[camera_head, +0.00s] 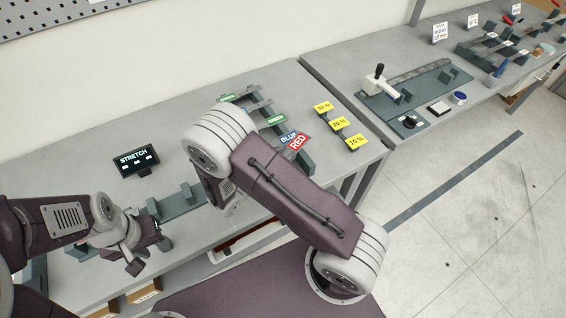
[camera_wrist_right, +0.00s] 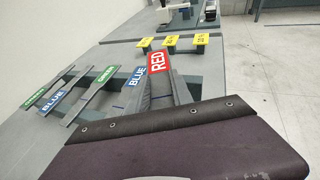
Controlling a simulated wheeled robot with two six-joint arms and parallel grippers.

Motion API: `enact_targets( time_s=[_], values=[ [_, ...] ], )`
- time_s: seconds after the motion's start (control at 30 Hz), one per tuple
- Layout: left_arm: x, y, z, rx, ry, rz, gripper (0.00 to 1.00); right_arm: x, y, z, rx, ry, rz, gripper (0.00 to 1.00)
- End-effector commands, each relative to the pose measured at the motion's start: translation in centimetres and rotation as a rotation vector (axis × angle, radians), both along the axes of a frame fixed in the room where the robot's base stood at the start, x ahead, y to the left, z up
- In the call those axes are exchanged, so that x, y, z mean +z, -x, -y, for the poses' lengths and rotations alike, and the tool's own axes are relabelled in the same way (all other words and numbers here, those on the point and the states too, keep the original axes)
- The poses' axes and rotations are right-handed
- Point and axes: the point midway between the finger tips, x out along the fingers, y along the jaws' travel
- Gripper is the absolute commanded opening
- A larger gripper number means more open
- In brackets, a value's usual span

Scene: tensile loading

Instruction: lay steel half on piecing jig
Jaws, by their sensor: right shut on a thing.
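Labelled bars lie on a rack, with a red label (camera_head: 299,142) that also shows in the right wrist view (camera_wrist_right: 158,62).
A black STRETCH display (camera_head: 136,160) stands behind the fixture. Yellow percent signs (camera_head: 339,124) stand at the bench's right end. Green (camera_head: 277,119) and blue labels mark other bars. A second bench (camera_head: 440,65) with tools is further right. My right arm blocks the middle.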

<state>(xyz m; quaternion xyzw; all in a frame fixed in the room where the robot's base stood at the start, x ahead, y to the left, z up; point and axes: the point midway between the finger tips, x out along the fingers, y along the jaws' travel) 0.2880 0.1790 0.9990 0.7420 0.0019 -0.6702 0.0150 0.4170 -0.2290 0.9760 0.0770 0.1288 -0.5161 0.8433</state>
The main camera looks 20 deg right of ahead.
Motion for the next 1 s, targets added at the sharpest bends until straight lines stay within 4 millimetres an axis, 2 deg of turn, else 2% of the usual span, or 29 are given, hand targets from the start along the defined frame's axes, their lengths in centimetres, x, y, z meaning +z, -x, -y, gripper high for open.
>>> enact_targets(
  time_s=[0.17, 0.4, 0.77, 0.8, 0.87, 1.0],
  values=[
    [0.0, 0.0, 0.0, 0.0, 0.0, 0.0, 0.36, -0.4, -0.3, -0.2, -0.001, 0.002, 0.0, 0.0],
    [0.2, 0.0, 0.0, 0.0, 0.0, 0.0, 0.36, -4.0, -0.3, -0.2, 0.0, 0.004, -0.001, 0.0],
    [-0.2, 0.0, 0.0, 0.0, 0.0, 0.0, 0.36, -4.7, -0.3, -0.2, 0.0, 0.001, 0.002, 0.0],
    [-0.2, 0.0, 0.0, 0.0, 0.0, -0.001, 0.36, -4.7, -0.3, -0.2, 0.0, 0.0, 0.001, 0.3],
    [-0.1, 0.0, 0.0, 0.0, 0.0, 0.0, 0.36, -4.6, -0.3, -0.2, 0.0, 0.0, 0.001, 0.47],
    [-0.1, 0.0, 0.0, 0.0, 0.0, 0.0, 0.36, -4.6, -0.3, -0.2, 0.0, 0.0, 0.001, 0.49]
  ],
)
